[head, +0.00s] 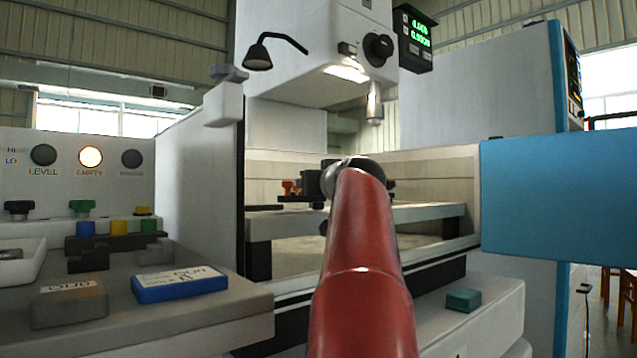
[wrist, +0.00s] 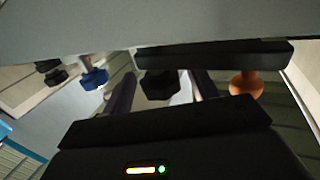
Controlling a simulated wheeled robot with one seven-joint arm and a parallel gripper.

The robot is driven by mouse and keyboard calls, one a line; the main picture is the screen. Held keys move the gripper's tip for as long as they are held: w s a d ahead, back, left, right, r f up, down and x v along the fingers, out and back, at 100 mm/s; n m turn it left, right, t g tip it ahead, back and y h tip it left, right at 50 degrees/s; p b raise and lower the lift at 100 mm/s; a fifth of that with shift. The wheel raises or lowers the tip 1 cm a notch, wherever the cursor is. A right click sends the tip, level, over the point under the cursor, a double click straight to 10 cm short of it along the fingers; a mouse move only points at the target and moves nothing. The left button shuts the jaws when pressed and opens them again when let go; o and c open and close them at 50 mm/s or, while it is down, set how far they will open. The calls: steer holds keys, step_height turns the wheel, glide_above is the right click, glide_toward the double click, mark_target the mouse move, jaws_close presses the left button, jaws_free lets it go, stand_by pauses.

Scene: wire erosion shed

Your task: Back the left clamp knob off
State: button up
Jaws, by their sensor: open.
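In the wrist view a dark clamp bar (wrist: 215,55) carries a black faceted knob (wrist: 158,86) and an orange knob (wrist: 247,84). The black knob, which appears to be the left clamp knob, lies between the two fingers of my gripper (wrist: 163,80). The fingers are open, with a visible gap on each side of the knob; I cannot tell how deep the knob sits between them. In the head view the orange knob (head: 289,187) shows left of my red arm, on the machine's work table (head: 425,212). My arm hides the fingers there.
A second clamp with a blue knob (wrist: 94,78) and a black knob (wrist: 55,76) stands left in the wrist view. A nozzle (head: 374,103) hangs above the table in the head view. A pale wall (head: 200,170) and a blue panel (head: 560,200) flank the opening.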

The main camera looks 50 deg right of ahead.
steer(key=c, duration=1)
steer(key=shift+n+y, duration=0.3)
steer(key=shift+y, duration=0.2)
steer(key=shift+d+f+n+t+y+b, duration=0.1)
steer(key=shift+n+t+y+b, duration=0.2)
steer(key=shift+n+t+y, duration=0.3)
steer(key=n+y+p, duration=0.1)
steer(key=n+y, duration=0.1)
steer(key=y, duration=0.2)
steer(key=shift+s+d+t, duration=0.1)
steer(key=shift+t, duration=0.3)
steer(key=n+y+p, duration=0.2)
steer(key=y, duration=0.1)
steer(key=n+y+p, duration=0.1)
steer(key=shift+r+y, duration=0.3)
steer(key=shift+y, duration=0.1)
steer(key=shift+f+n+g+y+p, duration=0.1)
steer(key=shift+n+g+y+p, duration=0.2)
steer(key=shift+n+y+p, duration=1.1)
steer(key=shift+f+y, duration=0.15)
steer(key=shift+y, duration=0.25)
